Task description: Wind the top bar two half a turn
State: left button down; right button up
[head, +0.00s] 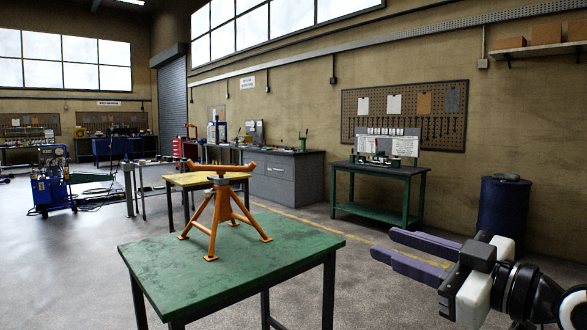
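An orange stand (225,215) with splayed legs stands upright on the green table (290,245) in front of me. A reddish-orange top bar (222,168) with upturned ends lies across its head, running roughly left to right. My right gripper (384,244) is at the right, beyond the table's right edge and well apart from the stand. Its two purple fingers point left with a gap between them, and nothing shows between them. My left gripper is not in view.
A table with a yellowish top (187,181) stands close behind the green one. Farther back are a grey workbench (285,178), a green bench (377,190) and a blue drum (503,207). The green tabletop is clear around the stand.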

aim_at(221, 170)
jog(key=z, duration=0.65)
jog(key=i, duration=1.6)
jog(key=u, duration=0.5)
jog(key=i, duration=1.05)
jog(key=u, duration=1.55)
jog(key=i, duration=0.25)
jog(key=u, duration=0.05)
